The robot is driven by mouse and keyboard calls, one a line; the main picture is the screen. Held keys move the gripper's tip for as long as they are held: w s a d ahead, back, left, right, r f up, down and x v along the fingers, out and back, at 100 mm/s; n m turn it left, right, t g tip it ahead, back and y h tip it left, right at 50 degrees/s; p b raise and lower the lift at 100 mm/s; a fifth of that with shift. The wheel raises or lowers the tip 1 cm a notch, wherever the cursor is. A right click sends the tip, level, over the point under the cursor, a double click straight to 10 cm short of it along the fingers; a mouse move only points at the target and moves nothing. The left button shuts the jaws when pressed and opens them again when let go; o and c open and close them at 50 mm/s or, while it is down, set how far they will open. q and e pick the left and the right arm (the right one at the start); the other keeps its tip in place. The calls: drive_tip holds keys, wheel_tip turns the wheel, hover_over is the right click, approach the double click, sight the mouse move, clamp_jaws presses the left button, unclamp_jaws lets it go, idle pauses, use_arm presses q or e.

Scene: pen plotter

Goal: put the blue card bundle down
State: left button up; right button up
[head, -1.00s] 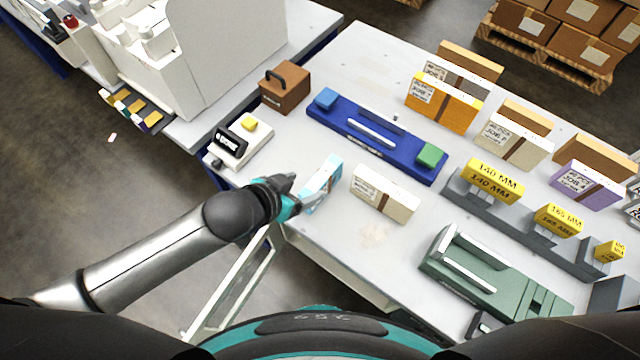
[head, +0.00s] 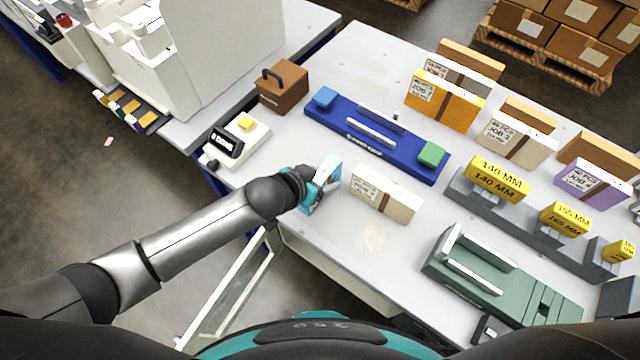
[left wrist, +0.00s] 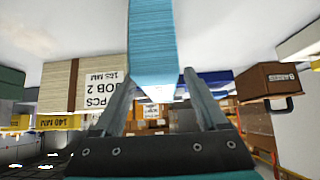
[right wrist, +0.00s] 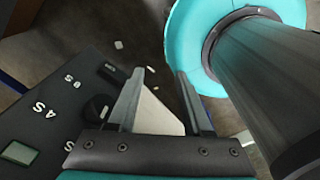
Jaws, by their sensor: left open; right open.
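The light blue card bundle (head: 331,167) stands on the grey-white table, left of a cream card bundle (head: 384,194). My left gripper (head: 318,189) is at its near side and hides part of it in the head view. In the left wrist view the blue bundle (left wrist: 153,40) is in line with the gap between the fingers, which are spread with a finger to either side of it. My right gripper (right wrist: 160,74) shows only in the right wrist view, open and empty, away from the bundles.
A blue jig (head: 375,137) lies behind the bundles, and a white device with a display (head: 237,140) is to the left. A green tool (head: 500,275) and a grey rack with yellow labels (head: 525,222) are to the right. Bare table lies before the cream bundle.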

use_arm(q)
clamp_jaws()
idle(0.6)
